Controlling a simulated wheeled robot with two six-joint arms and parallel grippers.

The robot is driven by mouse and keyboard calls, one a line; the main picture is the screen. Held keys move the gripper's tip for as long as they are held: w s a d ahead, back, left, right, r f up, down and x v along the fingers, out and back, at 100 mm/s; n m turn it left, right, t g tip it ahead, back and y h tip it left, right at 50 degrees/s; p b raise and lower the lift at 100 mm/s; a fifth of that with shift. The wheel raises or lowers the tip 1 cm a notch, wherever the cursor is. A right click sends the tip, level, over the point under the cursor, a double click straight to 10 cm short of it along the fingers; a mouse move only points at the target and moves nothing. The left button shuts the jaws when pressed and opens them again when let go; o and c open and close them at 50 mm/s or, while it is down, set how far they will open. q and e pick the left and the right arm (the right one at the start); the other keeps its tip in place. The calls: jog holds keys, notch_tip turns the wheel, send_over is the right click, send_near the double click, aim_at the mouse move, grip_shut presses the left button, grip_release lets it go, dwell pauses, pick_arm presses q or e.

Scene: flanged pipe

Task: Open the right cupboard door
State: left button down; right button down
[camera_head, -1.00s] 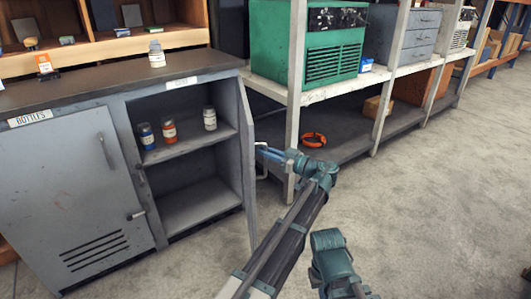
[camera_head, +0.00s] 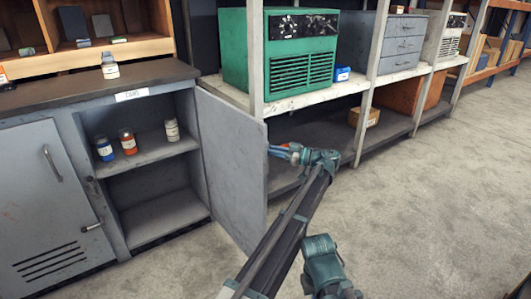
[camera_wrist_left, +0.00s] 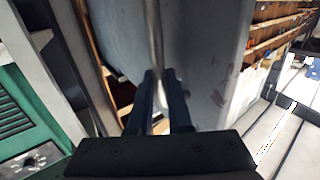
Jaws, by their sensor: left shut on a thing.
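The right cupboard door (camera_head: 235,165) stands open, swung out to the right of its compartment (camera_head: 150,185), with its plain inner face in view. My left gripper (camera_head: 271,150) is at the door's outer side, just past its free edge. In the left wrist view my left gripper (camera_wrist_left: 161,78) is shut on the door handle (camera_wrist_left: 153,35), a thin metal bar on the grey door face (camera_wrist_left: 205,60). The handle is hidden behind the door in the head view. Part of my right arm shows at the bottom; its gripper is out of view.
Several small bottles (camera_head: 129,143) stand on the compartment's shelf, and one jar (camera_head: 110,66) on the cupboard top. The closed left door (camera_head: 45,200) is beside it. A white-framed rack (camera_head: 257,60) with a green machine (camera_head: 240,50) stands behind the open door. The floor to the right (camera_head: 430,210) is clear.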

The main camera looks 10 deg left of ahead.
pick_arm(q)
jog(key=shift+w+a, duration=0.1)
jog(key=c, duration=0.8)
grip_release()
jog(key=shift+c, duration=0.2)
